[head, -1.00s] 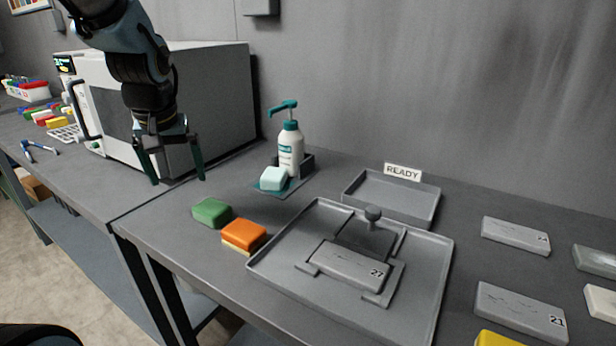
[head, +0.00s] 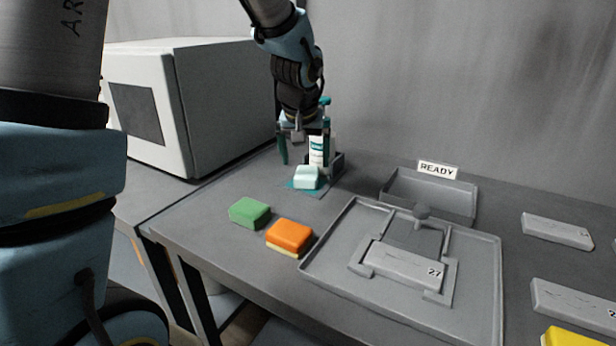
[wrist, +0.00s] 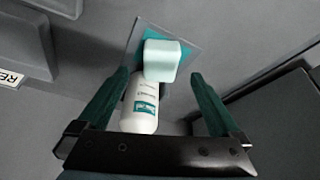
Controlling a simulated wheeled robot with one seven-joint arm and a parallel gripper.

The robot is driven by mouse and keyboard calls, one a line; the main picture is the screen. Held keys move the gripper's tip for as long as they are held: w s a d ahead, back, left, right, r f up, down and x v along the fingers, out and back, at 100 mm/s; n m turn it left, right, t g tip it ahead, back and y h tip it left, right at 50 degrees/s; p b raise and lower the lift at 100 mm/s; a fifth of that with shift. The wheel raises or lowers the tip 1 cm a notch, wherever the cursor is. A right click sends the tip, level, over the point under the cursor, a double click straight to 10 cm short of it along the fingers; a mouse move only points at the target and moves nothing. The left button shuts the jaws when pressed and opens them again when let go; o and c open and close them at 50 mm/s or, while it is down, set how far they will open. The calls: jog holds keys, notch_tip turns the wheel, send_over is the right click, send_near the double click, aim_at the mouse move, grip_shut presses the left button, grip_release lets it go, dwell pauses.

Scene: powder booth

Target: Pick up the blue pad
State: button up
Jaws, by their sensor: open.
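The blue pad, a pale mint-blue block (head: 306,177), sits on a teal patch of a small flat holder (head: 310,191) in front of a white pump bottle (head: 318,150). It also shows in the wrist view (wrist: 161,58), beyond and between my fingers. My gripper (head: 304,158) is open and empty, above and behind the pad near the bottle. In the wrist view its two teal fingertips (wrist: 160,75) stand apart, with the bottle (wrist: 143,100) showing between them. My gripper partly hides the bottle's top in the head view.
A green block (head: 249,212) and an orange block (head: 289,237) lie in front. A grey tray (head: 330,279) with a part marked 27 and a READY bin (head: 385,205) stand to the right. A large grey-white box (head: 225,105) stands left.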

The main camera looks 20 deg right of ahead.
aim_at(306, 174)
jog(key=shift+p+x, duration=0.75)
jog(key=shift+x, duration=2)
jog(key=c, duration=1.5)
jog(key=shift+a, duration=0.1)
jog(key=shift+r, duration=0.1)
jog(key=shift+s+a+r+b, duration=0.1)
jog(key=shift+r+b, duration=0.05)
jog(key=shift+b, duration=0.3)
jog(key=r, duration=0.2)
jog(key=r+b, duration=0.1)
jog(key=r, duration=0.3)
jog(key=shift+s+a+r, duration=0.2)
jog(key=shift+s+a, duration=0.05)
jog(key=shift+a, duration=0.1)
jog(key=s+a+b, duration=0.4)
jog(key=s+a, duration=0.7)
jog(key=a, duration=0.3)
jog(key=shift+s+a, duration=0.35)
jog(key=shift+s, duration=0.05)
